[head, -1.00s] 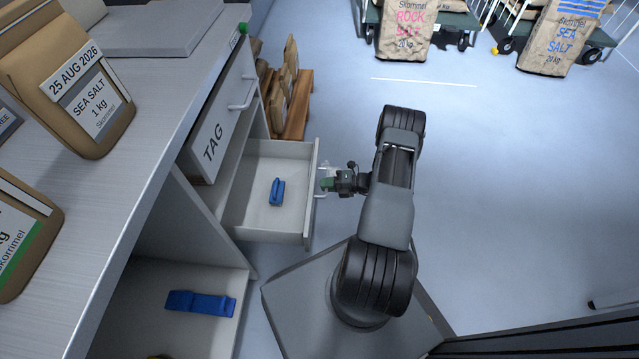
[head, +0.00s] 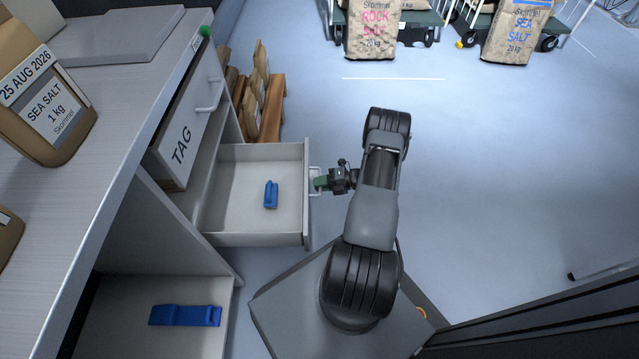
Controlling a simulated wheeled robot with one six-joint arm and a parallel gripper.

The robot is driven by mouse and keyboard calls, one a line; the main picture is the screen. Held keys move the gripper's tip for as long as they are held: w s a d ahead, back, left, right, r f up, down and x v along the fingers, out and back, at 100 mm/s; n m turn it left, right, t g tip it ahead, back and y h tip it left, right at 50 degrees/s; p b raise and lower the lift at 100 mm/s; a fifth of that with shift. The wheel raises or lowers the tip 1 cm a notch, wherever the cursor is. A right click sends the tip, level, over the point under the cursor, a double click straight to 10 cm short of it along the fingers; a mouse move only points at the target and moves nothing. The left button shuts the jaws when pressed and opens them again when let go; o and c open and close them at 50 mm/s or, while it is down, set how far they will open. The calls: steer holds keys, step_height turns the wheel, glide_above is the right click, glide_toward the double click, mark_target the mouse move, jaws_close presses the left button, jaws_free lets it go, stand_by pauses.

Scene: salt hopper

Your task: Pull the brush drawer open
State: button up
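The brush drawer (head: 225,239) stands well out from the cabinet under the counter, in the head view. A blue brush-like item (head: 271,195) lies inside it on the pale floor. The drawer's light bar handle (head: 315,170) is on its front, facing right. My gripper (head: 319,183) is at the middle of this handle, with its green fingertips around the bar. It looks shut on the handle, though the fingertips are small in the picture.
A TAG drawer front (head: 187,143) with its own handle (head: 210,96) is above left. A lower compartment holds a blue item (head: 186,316). Paper sacks (head: 262,85) stand on a wooden pallet behind the drawer. The floor (head: 500,170) to the right is clear.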

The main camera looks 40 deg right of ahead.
steer(key=o, duration=0.3)
steer(key=shift+w, duration=0.1)
steer(key=shift+d, duration=0.1)
steer(key=p+v, duration=0.2)
steer(key=v, duration=1.2)
steer(key=shift+p, duration=0.4)
steer(key=shift+r, duration=0.15)
steer(key=w+a+r+n+g+h+p, duration=0.25)
steer(key=a+r+n+p, duration=0.35)
steer(key=r, duration=0.7)
steer(key=w+a+r+n+g+h+p, duration=0.1)
steer(key=a+r+n+g+p, duration=0.45)
steer(key=r, duration=0.75)
steer(key=w+a+r+n+g+h+p, duration=0.15)
steer(key=a+r+n+p, duration=0.35)
steer(key=r+n, duration=0.6)
steer(key=s+a+r+n+t+h+p, duration=0.1)
steer(key=s+a+r+n+h+p, duration=0.1)
steer(key=r+n+p, duration=0.4)
steer(key=s+a+r+n+t+h+p, duration=0.2)
steer(key=a+r+n+p, duration=0.4)
steer(key=r, duration=0.9)
steer(key=s+a+r+n+t+h+p, duration=0.1)
steer(key=s+a+r+n+h+p, duration=0.3)
steer(key=r+n, duration=0.4)
step_height(320, 180, up, 3)
steer(key=shift+s+a+f+p, duration=0.1)
steer(key=shift+s+a+p, duration=0.4)
steer(key=shift+s+p, duration=0.65)
